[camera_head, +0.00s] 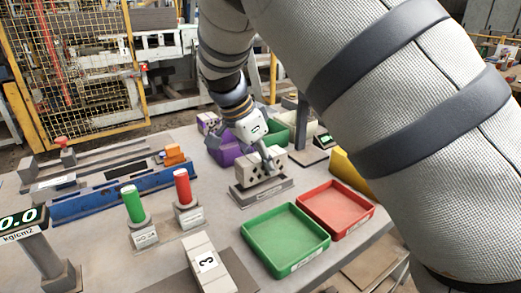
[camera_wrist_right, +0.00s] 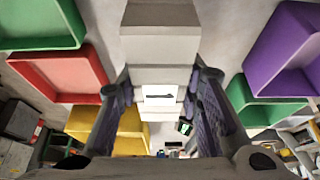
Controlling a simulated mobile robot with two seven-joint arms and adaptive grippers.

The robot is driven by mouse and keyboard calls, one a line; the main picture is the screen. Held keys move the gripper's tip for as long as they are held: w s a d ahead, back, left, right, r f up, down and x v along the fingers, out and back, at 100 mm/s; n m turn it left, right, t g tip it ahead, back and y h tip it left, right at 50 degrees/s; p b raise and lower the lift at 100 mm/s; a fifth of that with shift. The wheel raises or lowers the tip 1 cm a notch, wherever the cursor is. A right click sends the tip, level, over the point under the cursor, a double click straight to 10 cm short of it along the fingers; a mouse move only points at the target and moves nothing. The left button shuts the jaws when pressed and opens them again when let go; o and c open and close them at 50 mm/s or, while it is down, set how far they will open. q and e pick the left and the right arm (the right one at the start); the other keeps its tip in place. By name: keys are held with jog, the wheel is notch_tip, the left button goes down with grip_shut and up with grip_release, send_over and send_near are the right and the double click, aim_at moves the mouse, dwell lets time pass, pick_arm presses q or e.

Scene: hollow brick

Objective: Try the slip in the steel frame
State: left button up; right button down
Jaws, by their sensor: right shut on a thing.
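My right gripper (camera_head: 266,158) points down onto a pale block with dark holes (camera_head: 258,173) at the middle of the table. In the wrist view the fingers of my right gripper (camera_wrist_right: 162,98) are shut on a pale grey block (camera_wrist_right: 160,74) with a white label bearing a dark bar. The holed block is at a low grey labelled frame or stand (camera_head: 262,192); I cannot tell whether it rests in it or is just above. Another pale block (camera_head: 206,262) marked 3 lies at the front. My left gripper is not in view.
A green tray (camera_head: 287,262) and a red tray (camera_head: 362,222) stand in front. A purple bin (camera_head: 226,156) is behind. Red (camera_head: 182,187) and green (camera_head: 133,204) cylinders on labelled stands and a blue rail fixture (camera_head: 115,194) are at left, with a 0.0 display (camera_head: 20,222).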

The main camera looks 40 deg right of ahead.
aim_at(262, 172)
jog(key=shift+f, duration=1.3)
dwell(0.5)
jog(key=shift+s+f, duration=0.1)
jog(key=shift+f, duration=0.15)
dwell(0.8)
jog(key=shift+r, duration=0.1)
jog(key=shift+r, duration=3.05)
